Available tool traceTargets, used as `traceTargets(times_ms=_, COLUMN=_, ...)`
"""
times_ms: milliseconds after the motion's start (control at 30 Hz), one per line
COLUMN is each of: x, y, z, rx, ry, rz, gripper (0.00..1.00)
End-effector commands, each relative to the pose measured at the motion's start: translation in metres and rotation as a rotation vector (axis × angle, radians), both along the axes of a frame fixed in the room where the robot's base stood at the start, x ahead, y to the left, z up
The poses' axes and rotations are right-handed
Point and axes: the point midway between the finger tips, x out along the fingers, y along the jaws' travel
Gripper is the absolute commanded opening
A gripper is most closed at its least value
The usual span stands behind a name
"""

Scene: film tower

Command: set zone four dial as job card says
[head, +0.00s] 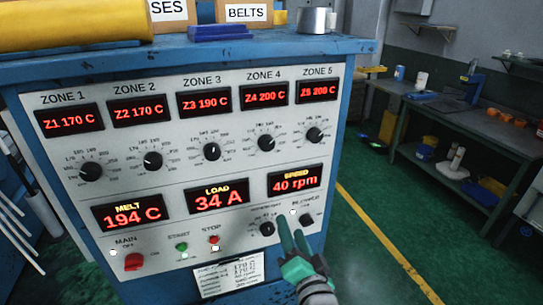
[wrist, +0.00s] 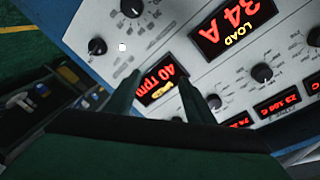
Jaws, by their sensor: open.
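The zone four dial (head: 265,143) is a black knob on the grey panel, under the red display reading Z4 200 C (head: 265,96). It appears upside down in the wrist view as a black knob (wrist: 214,102), close beside one fingertip. My gripper (head: 291,228) is open and empty, low in front of the panel near the lower right knobs. In the wrist view its two fingers (wrist: 160,82) stand apart, with the speed display between them. A white card (head: 230,277) is on the panel's lower edge; 170 C shows on it, but its other lines are too small to read.
Neighbouring knobs for zone three (head: 212,151) and zone five (head: 314,135) flank the dial. A red main switch (head: 134,262) and start and stop buttons sit lower left. A workbench (head: 450,125) stands at the right, with open green floor (head: 370,205) before it.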

Motion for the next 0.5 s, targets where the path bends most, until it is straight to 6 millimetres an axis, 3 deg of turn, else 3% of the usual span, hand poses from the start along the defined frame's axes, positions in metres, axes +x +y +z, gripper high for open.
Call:
traceTargets(times_ms=33, x=0.005, y=-0.001, z=0.022, rx=0.015, ry=-0.015, rz=0.015, gripper=0.49)
traceTargets(times_ms=300, x=0.012, y=0.005, z=0.115, rx=0.086, ry=-0.038, rz=0.117, gripper=0.49)
traceTargets(times_ms=500, x=0.006, y=0.008, z=0.159, rx=0.104, ry=-0.043, rz=0.170, gripper=0.49)
